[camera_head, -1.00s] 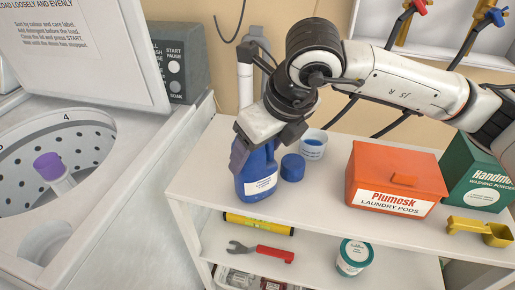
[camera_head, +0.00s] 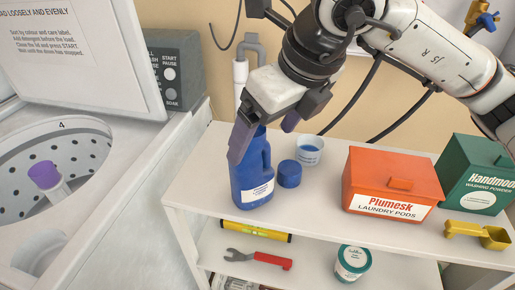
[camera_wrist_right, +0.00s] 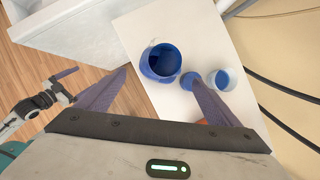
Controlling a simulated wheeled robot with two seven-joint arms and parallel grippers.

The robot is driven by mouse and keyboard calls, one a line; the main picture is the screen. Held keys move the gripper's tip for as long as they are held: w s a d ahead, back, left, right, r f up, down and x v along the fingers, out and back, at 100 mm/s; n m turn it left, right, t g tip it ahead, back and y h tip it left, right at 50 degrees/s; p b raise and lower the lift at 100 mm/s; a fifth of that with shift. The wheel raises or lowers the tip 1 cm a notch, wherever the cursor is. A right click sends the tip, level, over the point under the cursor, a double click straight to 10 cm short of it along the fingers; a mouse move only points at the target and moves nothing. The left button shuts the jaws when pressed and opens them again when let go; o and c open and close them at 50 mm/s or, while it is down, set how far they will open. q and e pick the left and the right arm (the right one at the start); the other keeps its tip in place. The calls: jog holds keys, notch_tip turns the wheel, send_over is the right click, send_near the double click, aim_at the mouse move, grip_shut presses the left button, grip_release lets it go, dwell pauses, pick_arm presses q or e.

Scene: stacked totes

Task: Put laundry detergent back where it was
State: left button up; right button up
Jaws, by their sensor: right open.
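The blue laundry detergent bottle (camera_head: 252,180) with a white label stands upright on the white shelf unit's top (camera_head: 330,215), near its left end. My right gripper (camera_head: 264,137) is open around and above the bottle's top; one finger overlaps it in the head view, and I cannot tell whether it touches. In the wrist view the bottle (camera_wrist_right: 160,62) is seen from above between the open fingers (camera_wrist_right: 150,92). A blue cap (camera_head: 289,173) sits right of the bottle. My left gripper (camera_wrist_right: 62,84) appears small at the wrist view's left; its jaw state is unclear.
A cup of blue liquid (camera_head: 310,151) stands behind the cap. An orange laundry pods box (camera_head: 393,183), green washing powder box (camera_head: 475,180) and yellow scoop (camera_head: 478,233) are to the right. The open washer (camera_head: 70,215) is left. The lower shelf holds a red-handled wrench (camera_head: 272,260) and a tub (camera_head: 352,263).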

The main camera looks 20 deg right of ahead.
jog(key=shift+v, duration=2)
